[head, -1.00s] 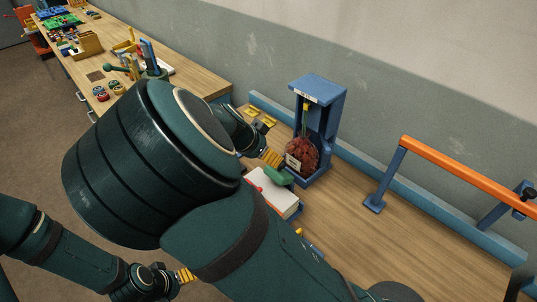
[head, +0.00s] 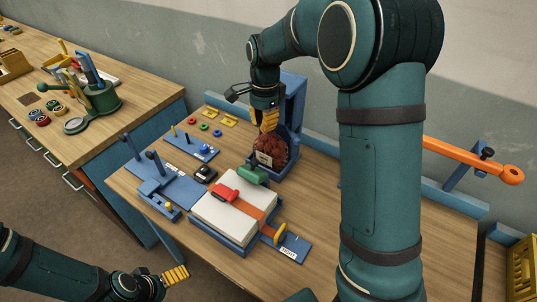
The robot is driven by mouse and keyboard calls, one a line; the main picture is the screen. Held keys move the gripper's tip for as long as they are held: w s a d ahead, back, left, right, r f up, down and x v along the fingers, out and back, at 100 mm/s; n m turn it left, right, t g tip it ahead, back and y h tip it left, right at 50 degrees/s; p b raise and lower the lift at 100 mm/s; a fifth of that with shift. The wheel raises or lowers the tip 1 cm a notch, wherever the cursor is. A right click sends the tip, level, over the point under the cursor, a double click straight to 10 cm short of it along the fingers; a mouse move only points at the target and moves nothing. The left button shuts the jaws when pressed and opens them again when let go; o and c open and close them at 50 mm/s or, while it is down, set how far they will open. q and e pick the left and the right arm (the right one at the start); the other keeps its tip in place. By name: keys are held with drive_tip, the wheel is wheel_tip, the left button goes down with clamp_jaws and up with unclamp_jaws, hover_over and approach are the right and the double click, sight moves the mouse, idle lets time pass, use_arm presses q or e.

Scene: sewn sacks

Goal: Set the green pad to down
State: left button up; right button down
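The green pad (head: 252,174) is a small, rounded green piece in the middle of the workbench. It lies between the far edge of a white block (head: 222,217) and the blue stand (head: 291,110) holding a red-brown sack (head: 270,152). Whether it is up or down I cannot tell. My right gripper (head: 269,120), with yellow ribbed fingers, points down in front of the stand, just above the sack and a little beyond the pad. It is apart from the pad. My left gripper (head: 177,275) is low at the left, off the bench's near edge. Neither gripper's finger gap is clear.
An orange strap with a red buckle (head: 225,193) crosses the white block. A blue fixture with posts (head: 160,185) and a peg board (head: 190,142) stand to the left. An orange bar (head: 465,157) is at the right. My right arm hides part of the bench.

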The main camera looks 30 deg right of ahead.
drive_tip(key=d+r+m+y, duration=0.1)
drive_tip(key=d+r, duration=0.4)
drive_tip(key=r, duration=0.1)
use_arm(q)
drive_tip(key=shift+w+f+b, duration=0.35)
drive_tip(key=shift+f+b, duration=0.15)
drive_tip(key=shift+f, duration=0.1)
drive_tip(key=shift+w+f+b, duration=0.35)
drive_tip(key=shift+f+b, duration=0.15)
drive_tip(key=shift+f, duration=0.05)
use_arm(e)
approach(258, 173)
wheel_tip(258, 173, down, 6)
drive_tip(key=w+d, duration=0.1)
drive_tip(key=d, duration=0.1)
drive_tip(key=shift+w+d+f+t, duration=0.2)
drive_tip(key=shift+d+f+t, duration=0.05)
drive_tip(key=shift+t, duration=0.15)
use_arm(q)
drive_tip(key=shift+r, duration=0.1)
drive_tip(key=shift+r, duration=0.15)
use_arm(e)
drive_tip(key=shift+s+a+r, duration=0.1)
drive_tip(key=shift+s+a, duration=0.05)
drive_tip(key=shift+a, duration=0.1)
